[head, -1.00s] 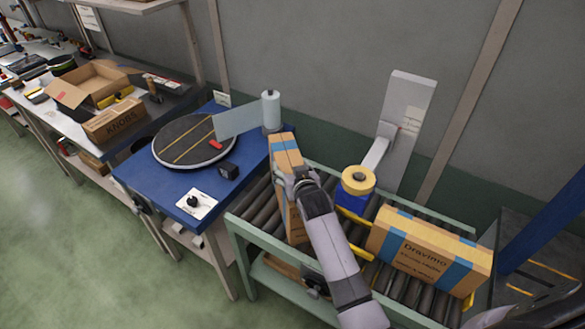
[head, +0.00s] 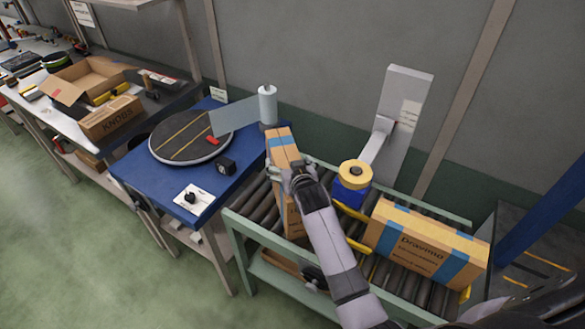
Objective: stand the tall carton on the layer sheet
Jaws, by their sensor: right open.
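The tall carton (head: 283,150), brown with blue tape, stands upright on the left end of the roller conveyor. My right gripper (head: 292,179) is open at the carton's near right side, its fingers close around it and hiding part of its middle. I cannot tell whether the fingers touch it. I cannot make out a layer sheet for certain; a round dark turntable (head: 190,134) with yellow lines sits on the blue table to the left. My left gripper is not in view.
A second carton (head: 425,243) marked Dravimo lies on the conveyor (head: 232,222) at right. A film roll (head: 268,106) with a translucent sheet stands behind the turntable. A control box (head: 193,198) sits on the blue table (head: 150,182).

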